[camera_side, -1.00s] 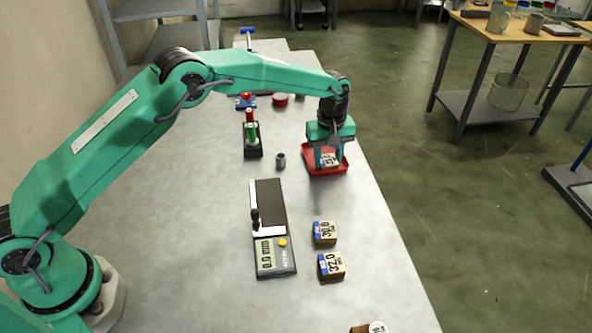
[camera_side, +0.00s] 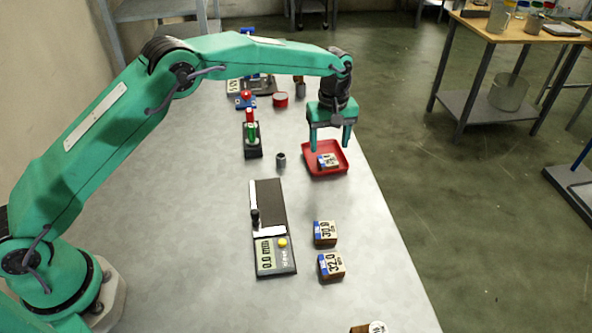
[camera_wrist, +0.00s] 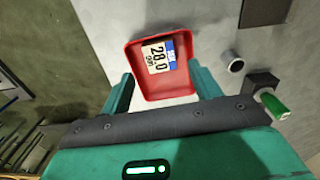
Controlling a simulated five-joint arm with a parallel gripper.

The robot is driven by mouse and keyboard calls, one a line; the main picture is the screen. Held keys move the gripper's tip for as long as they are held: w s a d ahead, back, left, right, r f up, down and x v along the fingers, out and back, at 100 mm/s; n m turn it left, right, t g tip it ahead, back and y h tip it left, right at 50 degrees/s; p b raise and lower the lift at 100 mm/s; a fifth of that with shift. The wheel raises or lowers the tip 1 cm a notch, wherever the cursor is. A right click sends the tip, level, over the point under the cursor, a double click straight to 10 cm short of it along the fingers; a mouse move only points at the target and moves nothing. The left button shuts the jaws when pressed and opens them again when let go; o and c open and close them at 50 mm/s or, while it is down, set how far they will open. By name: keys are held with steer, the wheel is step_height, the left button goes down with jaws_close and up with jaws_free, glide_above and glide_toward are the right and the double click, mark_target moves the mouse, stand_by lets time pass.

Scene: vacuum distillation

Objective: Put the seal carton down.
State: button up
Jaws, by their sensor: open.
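The seal carton (camera_side: 328,160), a small box with a blue and white label, lies inside the red tray (camera_side: 340,170). In the wrist view the carton (camera_wrist: 158,56) reads 28.0 and lies on the floor of the red tray (camera_wrist: 136,80), near its middle. My gripper (camera_side: 330,148) is open and empty, its fingers above the tray and apart from the carton. In the wrist view my gripper's two fingers (camera_wrist: 162,88) are spread wide on either side of the tray's near part.
Two similar cartons, 30.0 (camera_side: 325,233) and 32.0 (camera_side: 331,265), sit nearer on the bench, beside a gauge with a display (camera_side: 272,255). A small grey cylinder (camera_side: 281,160) and a stand with a green part (camera_side: 252,140) stand left of the tray.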

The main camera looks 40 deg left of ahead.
step_height(320, 180, up, 7)
stand_by(0.4)
stand_by(0.4)
step_height(320, 180, up, 10)
steer(key=r+m+t, duration=0.1)
steer(key=m, duration=0.1)
glide_above(326, 159)
steer(key=s+a, duration=0.5)
steer(key=s, duration=0.1)
steer(key=s+a+r+m+t, duration=0.25)
steer(key=s+a+r, duration=0.25)
steer(key=s, duration=0.5)
steer(key=s+a+f+m+t, duration=0.1)
steer(key=s+a+f+m, duration=0.1)
steer(key=s, duration=0.8)
steer(key=s+a+f+m+t, duration=0.1)
steer(key=s+a+f+m, duration=0.1)
steer(key=s, duration=0.9)
steer(key=a+m, duration=0.1)
steer(key=a, duration=0.1)
steer(key=shift+s+a+f, duration=0.3)
steer(key=shift+f, duration=0.05)
